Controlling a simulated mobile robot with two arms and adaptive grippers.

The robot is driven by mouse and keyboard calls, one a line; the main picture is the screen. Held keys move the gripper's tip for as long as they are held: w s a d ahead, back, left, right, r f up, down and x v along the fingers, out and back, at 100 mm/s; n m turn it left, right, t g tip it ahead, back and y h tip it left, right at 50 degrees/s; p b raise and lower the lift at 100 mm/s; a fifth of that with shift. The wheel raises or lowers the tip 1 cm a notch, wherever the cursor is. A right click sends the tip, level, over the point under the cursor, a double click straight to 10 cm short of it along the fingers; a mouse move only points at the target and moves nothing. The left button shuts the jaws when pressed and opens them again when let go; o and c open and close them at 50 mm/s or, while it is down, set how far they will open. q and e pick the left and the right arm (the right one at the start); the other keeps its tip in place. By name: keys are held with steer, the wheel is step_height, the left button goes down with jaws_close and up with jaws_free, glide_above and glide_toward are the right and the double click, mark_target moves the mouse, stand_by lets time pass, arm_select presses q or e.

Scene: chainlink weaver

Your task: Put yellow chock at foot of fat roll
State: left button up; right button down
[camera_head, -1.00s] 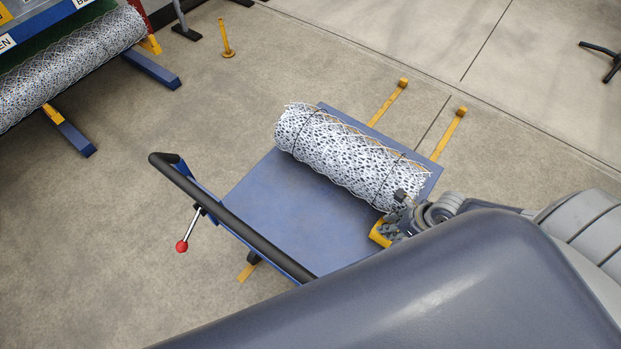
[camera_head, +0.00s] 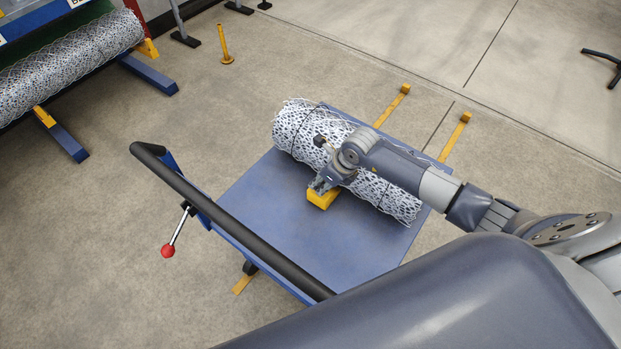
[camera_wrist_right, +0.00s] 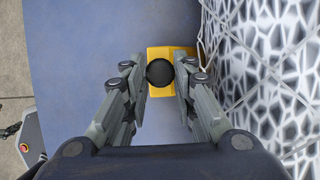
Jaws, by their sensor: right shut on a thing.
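The yellow chock (camera_head: 322,199) is at the near side of the fat mesh roll (camera_head: 295,132), low at the blue cart deck (camera_head: 262,205). My right gripper (camera_head: 320,186) is shut on the chock. In the right wrist view, the gripper (camera_wrist_right: 160,75) has its fingers on either side of a black round knob (camera_wrist_right: 160,72) on top of the chock (camera_wrist_right: 158,53). The roll (camera_wrist_right: 275,70) is close along the chock's right side there; I cannot tell whether they touch. My arm hides part of the roll. My left gripper is not in view.
The cart has a black push handle (camera_head: 225,218) and a red-knobbed lever (camera_head: 168,250) at its near left. Yellow floor stops (camera_head: 405,89) lie behind it. A rack with another roll (camera_head: 75,60) stands at upper left. The deck's near part is clear.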

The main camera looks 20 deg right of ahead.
steer(key=shift+w+a+b, duration=0.3)
steer(key=shift+w+a, duration=0.05)
steer(key=shift+w, duration=0.3)
steer(key=shift+w+a+b, duration=0.35)
steer(key=shift+w+a, duration=0.05)
steer(key=shift+w, duration=0.2)
steer(key=shift+w+a+b, duration=0.3)
steer(key=shift+w+a, duration=0.05)
steer(key=shift+w, duration=0.3)
steer(key=shift+f, duration=0.25)
steer(key=c, duration=1.6)
jaws_free()
steer(key=shift+s, duration=0.1)
steer(key=v, duration=1.2)
steer(key=shift+d+b, duration=0.1)
steer(key=shift+b, duration=0.25)
